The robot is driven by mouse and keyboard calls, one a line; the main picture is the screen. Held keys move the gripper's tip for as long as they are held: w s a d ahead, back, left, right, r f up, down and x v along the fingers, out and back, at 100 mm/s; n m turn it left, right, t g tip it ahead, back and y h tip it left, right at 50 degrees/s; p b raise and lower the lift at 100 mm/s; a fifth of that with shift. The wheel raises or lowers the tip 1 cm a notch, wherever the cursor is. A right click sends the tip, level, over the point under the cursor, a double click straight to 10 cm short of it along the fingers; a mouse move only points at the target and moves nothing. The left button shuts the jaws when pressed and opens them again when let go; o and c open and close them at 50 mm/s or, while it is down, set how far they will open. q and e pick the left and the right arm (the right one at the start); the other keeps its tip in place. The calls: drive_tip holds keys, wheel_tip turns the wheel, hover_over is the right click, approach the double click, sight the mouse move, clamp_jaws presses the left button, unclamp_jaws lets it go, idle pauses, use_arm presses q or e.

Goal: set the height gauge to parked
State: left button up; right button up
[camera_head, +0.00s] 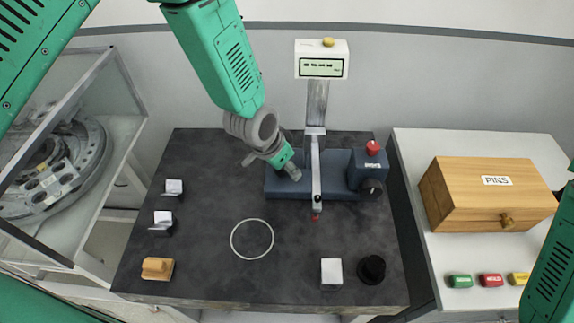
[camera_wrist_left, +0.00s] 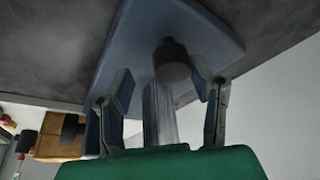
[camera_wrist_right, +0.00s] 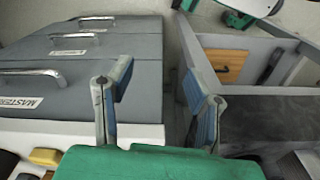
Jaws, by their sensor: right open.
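The height gauge has a blue base (camera_head: 335,188), a metal column (camera_head: 317,100), a white display head (camera_head: 301,62) and a pale arm (camera_head: 316,170) with a red tip. The display shows dashes. Its right block carries a red button (camera_head: 373,148) and a dark knob (camera_head: 372,187). My left gripper (camera_head: 297,178) is low over the left of the base. In the left wrist view its fingers (camera_wrist_left: 160,95) stand apart, with a brushed metal post (camera_wrist_left: 160,112) and dark round end (camera_wrist_left: 172,62) between them; contact is unclear. My right gripper (camera_wrist_right: 160,97) is open and empty.
The dark table (camera_head: 190,245) holds white blocks (camera_head: 332,272), a wooden block (camera_head: 157,268), a black round piece (camera_head: 372,269) and a white ring (camera_head: 252,239). A wooden PINS box (camera_head: 490,197) stands on the right bench. A glazed case (camera_head: 60,170) is at left. The table's front middle is largely clear.

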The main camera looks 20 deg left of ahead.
use_arm(q)
drive_tip(key=shift+a, duration=0.55)
drive_tip(key=shift+a+r, duration=0.1)
drive_tip(key=shift+r, duration=0.1)
drive_tip(key=v, duration=1.1)
drive_tip(key=shift+s+a, duration=0.15)
drive_tip(key=shift+a, duration=0.1)
drive_tip(key=shift+d+r, duration=0.2)
drive_tip(key=shift+d, duration=0.2)
